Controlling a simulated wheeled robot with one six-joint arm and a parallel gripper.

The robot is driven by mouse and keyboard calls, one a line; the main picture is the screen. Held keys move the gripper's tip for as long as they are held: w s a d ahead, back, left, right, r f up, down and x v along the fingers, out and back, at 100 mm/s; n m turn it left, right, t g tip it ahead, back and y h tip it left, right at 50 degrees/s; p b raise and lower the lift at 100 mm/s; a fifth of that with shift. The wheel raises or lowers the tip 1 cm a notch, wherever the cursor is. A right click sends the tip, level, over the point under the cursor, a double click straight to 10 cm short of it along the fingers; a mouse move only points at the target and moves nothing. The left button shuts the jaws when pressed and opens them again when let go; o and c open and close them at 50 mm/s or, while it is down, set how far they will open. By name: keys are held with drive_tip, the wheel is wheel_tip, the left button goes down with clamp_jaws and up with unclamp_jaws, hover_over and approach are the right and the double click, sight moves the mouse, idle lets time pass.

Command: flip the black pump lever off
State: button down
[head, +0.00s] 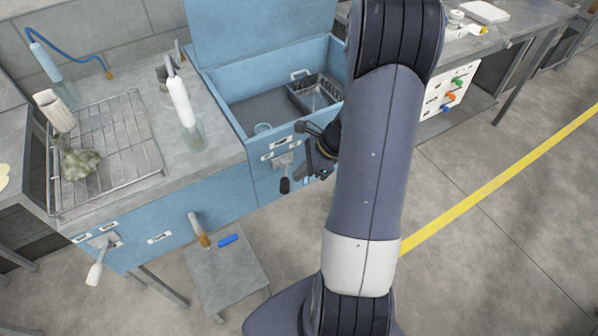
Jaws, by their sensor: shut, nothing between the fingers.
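The black-handled lever (285,183) hangs from a grey bracket on the front of the blue basin unit, with its black grip pointing down. Small labels (281,147) sit above it, too small to read. My gripper (308,180) is just right of this lever, close to the blue front panel. It looks shut and empty. My forearm hides part of the wrist and gripper. I cannot tell whether the fingers touch the lever.
A white-handled lever (96,270) is on the bench front at left. The open blue basin (250,110) holds a wire basket (315,92). A wire rack (125,150) lies on the bench. A low grey stand (225,275) with a blue item (229,240) stands below.

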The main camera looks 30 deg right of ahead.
drive_tip(key=v, duration=1.1)
drive_tip(key=shift+r, duration=0.3)
drive_tip(key=shift+a, duration=0.1)
approach(285, 178)
wheel_tip(285, 178, down, 2)
drive_tip(key=s+a, duration=0.1)
drive_tip(key=b+x, duration=0.3)
drive_tip(key=x, duration=0.2)
drive_tip(key=shift+s+d+f, duration=0.15)
drive_tip(key=shift+d, duration=0.1)
drive_tip(key=shift+s+a, duration=0.1)
drive_tip(key=shift+a, duration=0.05)
